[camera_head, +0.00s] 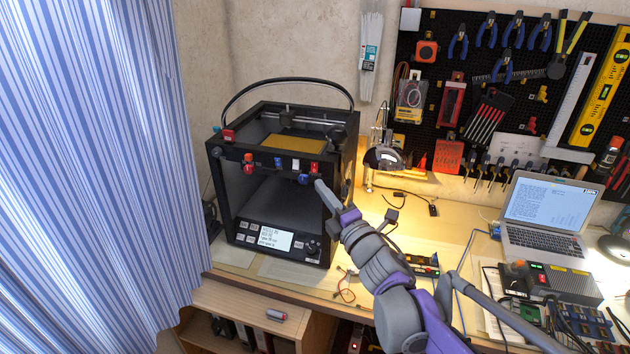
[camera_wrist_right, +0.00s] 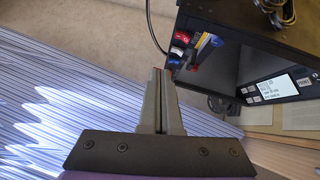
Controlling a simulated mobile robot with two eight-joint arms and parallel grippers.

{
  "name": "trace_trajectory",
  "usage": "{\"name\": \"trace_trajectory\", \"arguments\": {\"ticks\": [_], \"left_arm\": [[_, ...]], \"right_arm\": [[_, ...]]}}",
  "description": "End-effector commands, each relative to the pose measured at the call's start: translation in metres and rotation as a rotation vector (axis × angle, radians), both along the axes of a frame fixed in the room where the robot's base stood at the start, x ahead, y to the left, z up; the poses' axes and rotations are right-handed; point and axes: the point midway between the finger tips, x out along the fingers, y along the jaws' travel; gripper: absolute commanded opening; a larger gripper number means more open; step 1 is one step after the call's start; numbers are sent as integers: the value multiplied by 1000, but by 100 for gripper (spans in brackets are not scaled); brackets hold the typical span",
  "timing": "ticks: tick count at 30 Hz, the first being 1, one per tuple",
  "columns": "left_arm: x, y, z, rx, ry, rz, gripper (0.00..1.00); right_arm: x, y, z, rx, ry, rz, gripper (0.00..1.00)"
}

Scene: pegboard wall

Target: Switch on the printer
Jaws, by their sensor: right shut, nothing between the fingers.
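The printer (camera_head: 340,130) is a black box-shaped 3D printer with an open front, standing on the left end of the bench. Its front panel (camera_head: 265,238) has a lit text screen and several small buttons. Small red, blue and white parts sit along its upper front bar; a red one (camera_head: 314,168) is near the right end. My right gripper (camera_head: 319,185) is shut and empty, just in front of this bar's right part. In the right wrist view, the shut fingers (camera_wrist_right: 158,72) point toward the printer (camera_wrist_right: 230,65); contact cannot be told. My left gripper is out of view.
A striped curtain (camera_head: 90,150) hangs at the left. A lamp (camera_head: 383,158), laptop (camera_head: 545,215) and electronics box (camera_head: 550,280) are to the right. Thin cables lie on the bench. A tool-filled pegboard (camera_head: 480,70) covers the back wall. A shelf (camera_head: 225,295) is below.

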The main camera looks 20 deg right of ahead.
Motion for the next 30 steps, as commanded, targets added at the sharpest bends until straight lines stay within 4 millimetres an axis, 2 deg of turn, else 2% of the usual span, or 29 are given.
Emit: {"name": "trace_trajectory", "arguments": {"ticks": [3,9,26,30], "left_arm": [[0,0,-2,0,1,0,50],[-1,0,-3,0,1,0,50],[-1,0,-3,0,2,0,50],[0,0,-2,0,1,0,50]], "right_arm": [[-23,-5,0,-1,1,-1,0],[-43,-8,1,-1,0,1,0],[-48,-9,1,1,0,1,0],[-52,-16,-4,84,41,-48,0]]}}
